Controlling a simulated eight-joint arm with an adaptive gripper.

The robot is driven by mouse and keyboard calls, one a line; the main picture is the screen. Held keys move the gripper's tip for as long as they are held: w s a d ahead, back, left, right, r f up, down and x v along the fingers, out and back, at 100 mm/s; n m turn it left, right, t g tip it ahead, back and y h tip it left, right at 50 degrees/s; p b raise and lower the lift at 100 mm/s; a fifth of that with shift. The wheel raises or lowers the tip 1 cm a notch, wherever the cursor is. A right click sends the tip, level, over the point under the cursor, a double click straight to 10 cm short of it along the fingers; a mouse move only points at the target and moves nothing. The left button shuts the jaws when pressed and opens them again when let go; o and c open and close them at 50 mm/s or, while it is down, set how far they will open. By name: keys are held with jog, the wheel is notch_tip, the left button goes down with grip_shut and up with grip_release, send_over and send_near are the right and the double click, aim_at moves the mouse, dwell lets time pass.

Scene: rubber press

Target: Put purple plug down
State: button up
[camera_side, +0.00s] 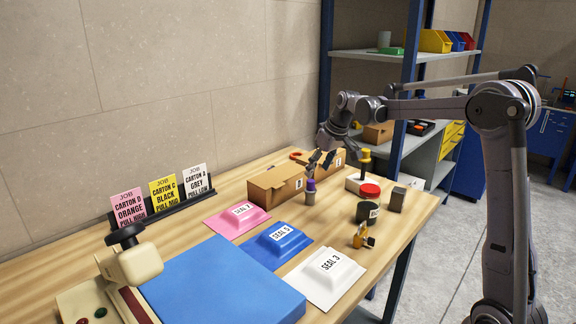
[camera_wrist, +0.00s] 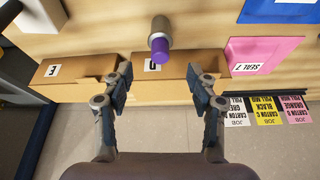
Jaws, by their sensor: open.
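The purple plug (camera_side: 310,185) is a grey cylinder with a purple top. It stands upright on the wooden table in front of a brown carton in the side view. In the wrist view the purple plug (camera_wrist: 160,51) lies beyond my fingertips, roughly centred between their lines. My gripper (camera_side: 320,163) is just above the plug, with its fingers apart. In the wrist view my gripper (camera_wrist: 161,84) is open and nothing is between its fingers.
Brown cartons (camera_side: 275,187) stand behind the plug. To its right are a yellow-topped plug (camera_side: 365,158), a dark cup (camera_side: 367,213) and a grey block (camera_side: 397,200). Pink (camera_side: 238,219), blue (camera_side: 277,245) and white (camera_side: 326,275) seal pads lie in front. A job card rack (camera_side: 163,212) stands left.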

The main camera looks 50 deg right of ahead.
jog(key=v, duration=0.5)
jog(key=s+a+t, duration=0.1)
jog(key=s+a, duration=0.9)
jog(key=a, duration=0.4)
jog(key=shift+n+t, duration=0.5)
jog(key=shift+t, duration=0.2)
jog(key=s+a+f, duration=0.2)
jog(key=s, duration=0.1)
jog(key=s+a+f, duration=0.2)
jog(key=s+f, duration=0.1)
jog(key=s, duration=0.1)
jog(key=s+a+f, duration=0.2)
jog(key=s+a, duration=0.1)
jog(key=shift+s+a+f, duration=0.1)
jog(key=shift+s+f, duration=0.05)
jog(key=shift+f, duration=0.1)
jog(key=shift+s+a+f, duration=0.15)
jog(key=shift+s+f, duration=0.1)
